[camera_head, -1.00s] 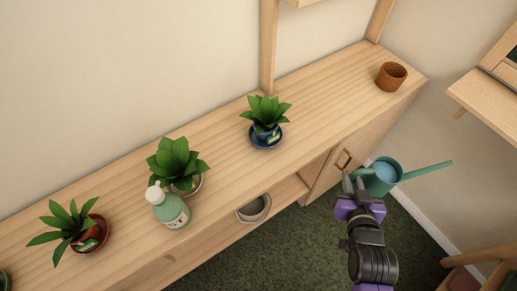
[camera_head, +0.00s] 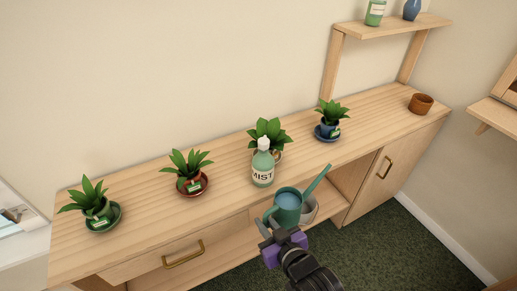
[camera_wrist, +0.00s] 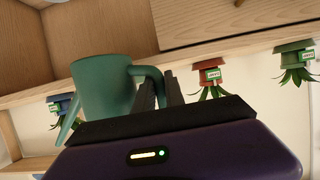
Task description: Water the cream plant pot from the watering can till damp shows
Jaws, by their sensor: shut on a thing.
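The teal watering can (camera_head: 288,208) is held up in front of the sideboard's edge, its spout pointing up and right. My gripper (camera_head: 270,228) is shut on its handle, which shows between the fingers in the wrist view (camera_wrist: 150,76). The can's body (camera_wrist: 102,88) fills the middle left there. The cream plant pot (camera_head: 279,154) stands on the sideboard with a green plant, mostly hidden behind the mist bottle (camera_head: 263,166). Its soil cannot be seen. The can is apart from the pot, nearer to me and lower in the picture.
On the sideboard (camera_head: 240,200) stand a green pot (camera_head: 101,219) and a red pot (camera_head: 193,185) to the left. A shelf (camera_head: 395,28) hangs above.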

